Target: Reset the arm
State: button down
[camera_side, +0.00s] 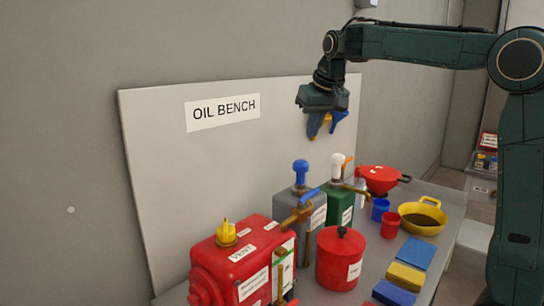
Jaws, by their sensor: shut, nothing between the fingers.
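My gripper (322,124) hangs from my dark green arm in the upper right of the side view. Its blue and yellow fingers point down, shut and empty. It is in the air in front of the pale back panel (170,190), well above the bench. Below it stand a grey can (283,209) with a blue pump knob (301,172) and a green can (340,207) with a white knob (337,159). The gripper touches neither of them.
A red machine (222,262) with a yellow cap and a red lidded pot (340,262) stand in front. A red funnel (380,178), blue cup (380,209), red cup (390,225), yellow pan (407,210) and blue and yellow pads (406,277) lie right. Space around the gripper is clear.

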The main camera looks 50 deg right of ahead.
jog(key=s+a+f+n, duration=0.1)
jog(key=s+a+f, duration=0.3)
jog(key=s, duration=0.5)
jog(key=s+a+f+n+y, duration=0.1)
jog(key=s+a+f+n, duration=0.1)
jog(key=s, duration=0.6)
jog(key=s+a+f+n+t+y, duration=0.1)
jog(key=s+a+f, duration=0.4)
jog(key=s, duration=0.4)
jog(key=shift+s+a+f+n, duration=0.3)
jog(key=shift+s+a+f, duration=0.05)
jog(key=shift+a, duration=0.3)
jog(key=shift+w+r, duration=0.1)
jog(key=shift+w, duration=0.05)
